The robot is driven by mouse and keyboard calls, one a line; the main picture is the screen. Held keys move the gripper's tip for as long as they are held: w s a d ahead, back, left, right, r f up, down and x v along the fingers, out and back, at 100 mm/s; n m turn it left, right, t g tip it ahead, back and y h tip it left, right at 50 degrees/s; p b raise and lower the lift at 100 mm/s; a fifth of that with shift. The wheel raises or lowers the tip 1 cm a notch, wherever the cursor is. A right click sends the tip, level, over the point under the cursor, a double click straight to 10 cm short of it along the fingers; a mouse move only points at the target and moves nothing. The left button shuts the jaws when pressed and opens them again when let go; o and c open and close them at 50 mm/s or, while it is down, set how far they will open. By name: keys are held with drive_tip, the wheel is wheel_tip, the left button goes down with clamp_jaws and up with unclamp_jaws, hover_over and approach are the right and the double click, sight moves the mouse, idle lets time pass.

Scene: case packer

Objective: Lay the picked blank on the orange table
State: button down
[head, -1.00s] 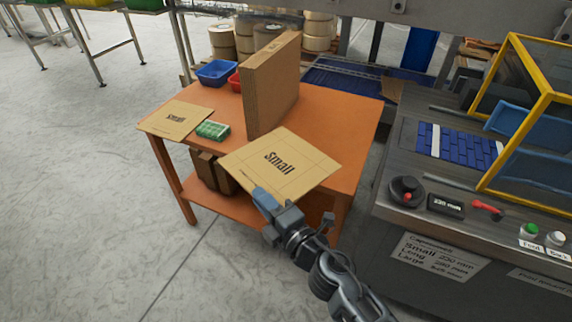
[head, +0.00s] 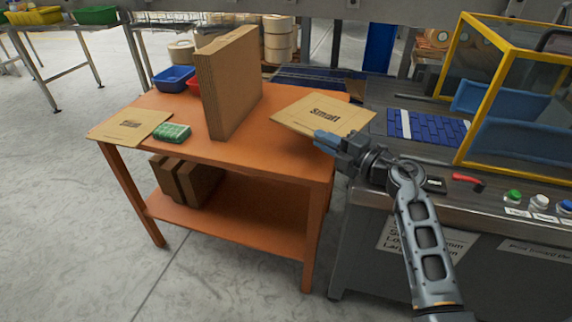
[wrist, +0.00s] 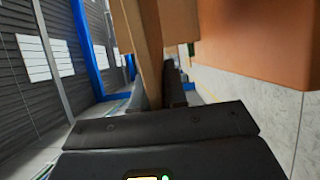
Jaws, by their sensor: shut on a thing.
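My gripper (head: 326,140) is shut on the near edge of a flat tan cardboard blank (head: 298,113) printed "Small". The blank is held about level over the right end of the orange table (head: 270,155) and overhangs toward the machine. I cannot tell whether it touches the tabletop. In the wrist view the blank (wrist: 148,45) shows edge-on, running away from my gripper. The orange table also fills the upper right of the wrist view (wrist: 255,40).
A tall cardboard stack (head: 230,85) stands mid-table. Another "Small" blank (head: 125,124) lies at the left end beside a green-white pack (head: 172,133). Blue (head: 174,79) and red bins sit behind. The machine with its yellow-framed guard (head: 462,85) is right. The front tabletop is clear.

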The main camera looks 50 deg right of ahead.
drive_tip(key=shift+f, duration=0.3)
drive_tip(key=w+a+f+b, duration=0.4)
drive_tip(key=w+a+f, duration=0.3)
drive_tip(key=f, duration=0.3)
drive_tip(key=shift+a+f+b, duration=0.2)
drive_tip(key=shift+a+b, duration=0.15)
drive_tip(key=shift+a, duration=0.4)
drive_tip(key=c, duration=1.2)
unclamp_jaws()
drive_tip(key=shift+o, duration=0.2)
